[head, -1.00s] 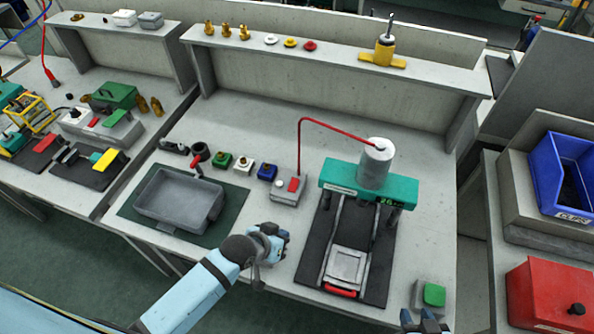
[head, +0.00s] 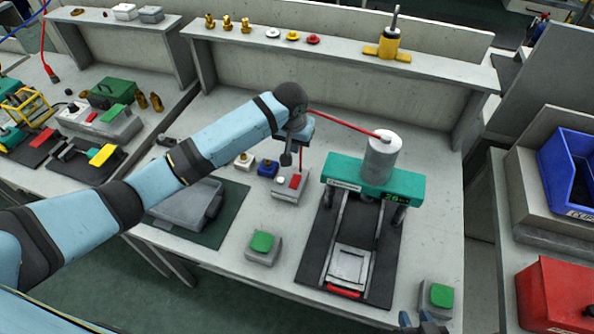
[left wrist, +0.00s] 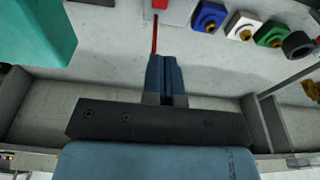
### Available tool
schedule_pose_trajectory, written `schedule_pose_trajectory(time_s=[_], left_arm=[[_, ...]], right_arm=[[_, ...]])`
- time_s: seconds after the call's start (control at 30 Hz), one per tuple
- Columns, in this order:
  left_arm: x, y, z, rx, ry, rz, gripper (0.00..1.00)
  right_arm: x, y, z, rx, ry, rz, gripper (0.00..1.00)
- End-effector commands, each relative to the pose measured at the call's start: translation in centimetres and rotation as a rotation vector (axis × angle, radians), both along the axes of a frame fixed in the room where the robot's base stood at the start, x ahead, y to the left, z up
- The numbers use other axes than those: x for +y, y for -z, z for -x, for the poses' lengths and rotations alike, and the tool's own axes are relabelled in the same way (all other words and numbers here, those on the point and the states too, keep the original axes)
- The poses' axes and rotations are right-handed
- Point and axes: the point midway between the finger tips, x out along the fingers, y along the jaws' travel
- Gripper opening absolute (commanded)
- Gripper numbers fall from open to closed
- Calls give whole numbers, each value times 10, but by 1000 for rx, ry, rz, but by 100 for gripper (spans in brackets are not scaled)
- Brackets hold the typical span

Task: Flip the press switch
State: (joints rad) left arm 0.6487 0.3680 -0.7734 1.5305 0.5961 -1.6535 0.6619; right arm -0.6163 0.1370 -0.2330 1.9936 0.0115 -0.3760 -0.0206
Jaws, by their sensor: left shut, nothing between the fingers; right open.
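The press switch is a red rocker (head: 295,181) on a small grey box (head: 284,191) with a white round knob, left of the press. The press (head: 372,180) has a teal crossbar, a grey cylinder on top and a red cable running from it. My left gripper (head: 286,159) is shut and empty, just above and behind the box, apart from it as far as I can tell. In the left wrist view the closed fingers (left wrist: 166,60) point toward the red rocker (left wrist: 160,3), cut off at the top edge. My right gripper (head: 425,322) shows only partly at the bottom edge, open.
Green push buttons stand at the front (head: 262,243) and right (head: 440,296). A grey tray (head: 187,205) on a green mat lies left, partly behind my left arm. Blue (head: 267,169) and white-topped blocks stand close left of the switch box. A shelf (head: 340,47) runs behind.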

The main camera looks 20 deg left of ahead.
Motion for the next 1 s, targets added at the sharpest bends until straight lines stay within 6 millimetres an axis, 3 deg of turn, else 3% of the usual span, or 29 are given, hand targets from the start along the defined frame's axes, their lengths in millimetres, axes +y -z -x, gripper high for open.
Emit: schedule_pose_trajectory(time_s=[0.6, 0.8, 1.0], left_arm=[[-1, 113, -18, 0, 1, 1, 0], [-1, 130, -20, -1, 1, 2, 0], [-1, 133, -21, -2, 1, 3, 0]], right_arm=[[-4, -8, 0, -1, 5, 7, 40], [-4, -9, 0, -1, 6, 7, 40], [-4, -9, 0, -1, 6, 7, 40]])
